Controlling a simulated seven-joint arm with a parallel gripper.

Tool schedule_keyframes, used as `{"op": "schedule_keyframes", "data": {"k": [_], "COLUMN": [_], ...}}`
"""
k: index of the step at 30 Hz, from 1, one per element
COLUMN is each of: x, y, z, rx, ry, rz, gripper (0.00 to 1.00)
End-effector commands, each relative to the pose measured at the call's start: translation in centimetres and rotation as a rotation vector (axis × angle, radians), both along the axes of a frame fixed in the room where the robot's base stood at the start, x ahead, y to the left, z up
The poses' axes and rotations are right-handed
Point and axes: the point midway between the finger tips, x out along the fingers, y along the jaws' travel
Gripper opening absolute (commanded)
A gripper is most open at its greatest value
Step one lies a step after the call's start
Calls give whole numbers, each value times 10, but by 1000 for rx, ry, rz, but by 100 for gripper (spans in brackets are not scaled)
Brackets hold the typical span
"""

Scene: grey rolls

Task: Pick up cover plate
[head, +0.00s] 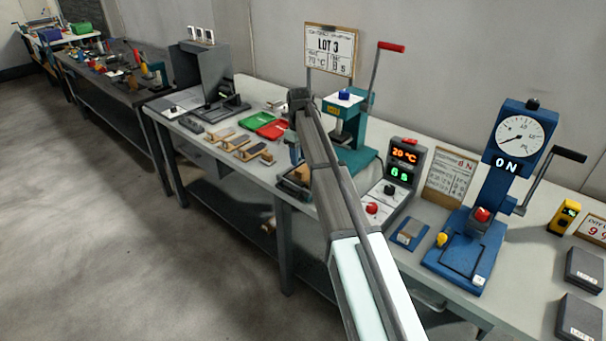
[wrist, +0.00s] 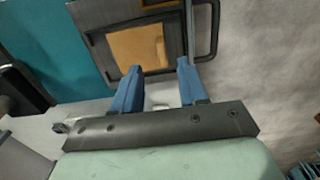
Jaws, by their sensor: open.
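A flat tan piece (wrist: 135,48), possibly the cover plate, lies inside a dark rectangular frame (wrist: 97,50) in the wrist view. It also shows in the head view (head: 302,172), low beside the teal press and partly hidden by my arm. My gripper (wrist: 160,67) has two blue fingers, spread apart with nothing between them. In the wrist view the fingertips point toward the frame's near edge and the tan piece. I cannot tell the height between them. In the head view my gripper (head: 294,149) is mostly hidden by the arm.
The teal press (head: 353,130) with a red-tipped lever stands close beside my gripper. Green (head: 255,120) and red (head: 273,130) trays and several small wood-and-grey parts (head: 238,143) lie to the left. A display box (head: 403,160) and blue gauge press (head: 485,215) stand right.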

Motion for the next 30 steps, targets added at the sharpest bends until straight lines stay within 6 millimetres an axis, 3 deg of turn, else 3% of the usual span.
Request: {"op": "schedule_keyframes", "data": {"k": [5, 15, 23, 30], "x": [-1, -4, -4, -4], "y": [0, -1, -1, -1], "z": [-9, -50, -53, -52], "rx": [0, 0, 1, 1], "ry": [0, 0, -1, -1], "rz": [0, 0, 0, 0], "gripper": [43, 43, 43, 21]}}
